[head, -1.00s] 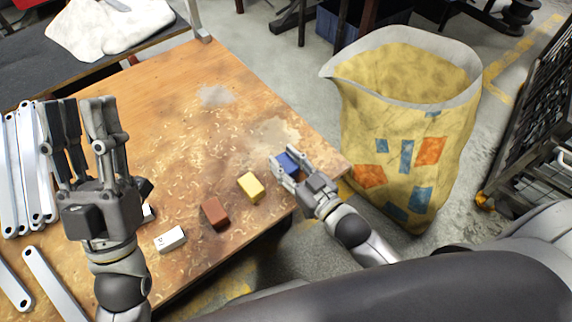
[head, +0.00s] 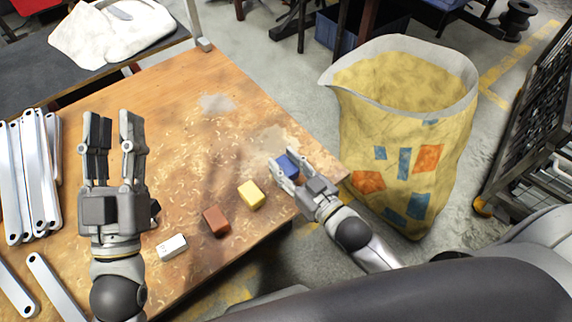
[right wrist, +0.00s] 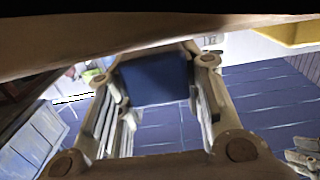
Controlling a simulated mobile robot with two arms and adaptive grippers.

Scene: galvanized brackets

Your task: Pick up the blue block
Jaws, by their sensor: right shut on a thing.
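The blue block (head: 287,165) is between the fingers of my right gripper (head: 288,168), near the right corner of the table. My right gripper is shut on it. In the right wrist view the blue block (right wrist: 155,80) sits between the two fingers, its dark blue face toward the camera. Whether it touches the table is hard to tell. My left gripper (head: 112,132) is open and empty, its fingers pointing to the far side over the left part of the table.
A yellow block (head: 251,194), a red-brown block (head: 216,221) and a white block (head: 172,247) lie in a row on the wooden table (head: 180,110). Galvanized brackets (head: 28,180) lie at the left. A large yellow bag (head: 400,150) stands beyond the right corner.

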